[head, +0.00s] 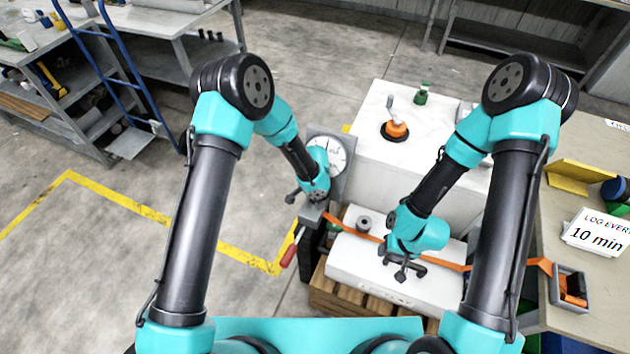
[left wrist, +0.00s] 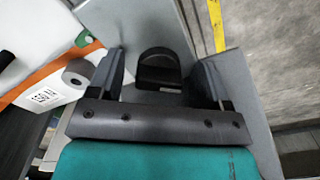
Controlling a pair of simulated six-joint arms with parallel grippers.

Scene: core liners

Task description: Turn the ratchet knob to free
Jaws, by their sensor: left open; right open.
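The black knob (left wrist: 160,70) has a rounded top and sits against a grey plate (left wrist: 248,95) in the left wrist view. My left gripper (left wrist: 160,86) is open, with one finger on each side of the knob and a visible gap to both fingers. In the head view my left gripper (head: 311,202) is at the grey stand below the round dial gauge (head: 327,153), and it hides the knob there. My right gripper (head: 403,268) is open above the white block (head: 350,262), near the orange strap (head: 445,264).
The orange strap runs across the white block to a grey holder (head: 569,290) on the right bench. A red handle (head: 288,256) hangs below my left gripper. A roll (left wrist: 76,73) shows in the wrist view.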

